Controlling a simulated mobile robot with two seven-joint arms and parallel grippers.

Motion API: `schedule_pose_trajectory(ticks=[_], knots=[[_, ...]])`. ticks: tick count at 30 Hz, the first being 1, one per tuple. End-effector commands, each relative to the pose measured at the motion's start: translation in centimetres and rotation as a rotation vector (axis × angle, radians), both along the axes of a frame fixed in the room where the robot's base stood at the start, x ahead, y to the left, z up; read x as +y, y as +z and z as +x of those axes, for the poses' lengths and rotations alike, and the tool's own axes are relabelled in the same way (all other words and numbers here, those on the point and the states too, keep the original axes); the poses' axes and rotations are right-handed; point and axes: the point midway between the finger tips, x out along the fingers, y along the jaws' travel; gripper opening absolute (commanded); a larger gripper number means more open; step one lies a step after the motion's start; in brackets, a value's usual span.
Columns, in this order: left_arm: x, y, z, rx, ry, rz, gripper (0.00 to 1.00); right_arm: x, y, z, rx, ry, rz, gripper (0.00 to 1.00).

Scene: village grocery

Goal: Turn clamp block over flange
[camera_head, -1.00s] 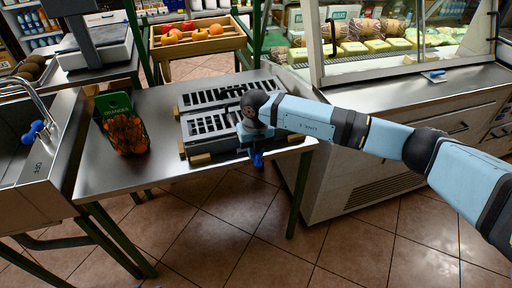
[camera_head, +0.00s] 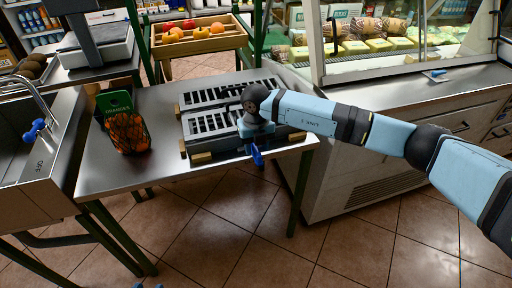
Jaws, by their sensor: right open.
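A dark slotted grate unit (camera_head: 211,124) lies on the steel table, with small tan blocks (camera_head: 202,157) at its corners. My right gripper (camera_head: 256,144) points down at the unit's front right corner, by the table's front edge. It is open, but its fingertips are mostly hidden by my wrist. A dark blue handle-like part (camera_head: 258,157) shows just below it at the edge. I cannot tell if this belongs to the clamp block, or whether the gripper touches it. The flange is not clearly distinguishable.
A netted bag of orange produce (camera_head: 128,132) with a green label stands on the table (camera_head: 100,176) left of the grate. A sink (camera_head: 40,150) is at left, a fruit crate (camera_head: 198,45) behind, and a glass display counter (camera_head: 400,105) at right.

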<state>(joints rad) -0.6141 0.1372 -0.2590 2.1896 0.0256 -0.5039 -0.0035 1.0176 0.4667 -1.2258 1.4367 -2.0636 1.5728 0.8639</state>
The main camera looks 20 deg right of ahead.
Motion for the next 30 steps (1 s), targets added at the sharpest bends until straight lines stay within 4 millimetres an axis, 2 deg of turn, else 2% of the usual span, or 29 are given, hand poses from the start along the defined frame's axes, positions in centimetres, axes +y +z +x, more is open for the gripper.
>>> schedule_pose_trajectory(ticks=[9,15,21,30], knots=[[0.1,-0.2,-0.2,0.018,0.001,0.013,0.43,0.0,7.3,0.1,-0.005,0.001,0.0,0.43],[0.3,0.0,-0.1,0.018,0.003,0.018,0.43,0.0,10.9,0.1,-0.003,-0.001,0.0,0.43],[0.3,-0.1,-0.2,0.02,0.004,0.019,0.43,0.0,12.5,0.0,-0.001,-0.001,0.0,0.43],[0.3,-0.2,-0.2,0.021,0.004,0.019,0.43,0.0,12.7,0.0,-0.001,-0.001,-0.001,0.43]])
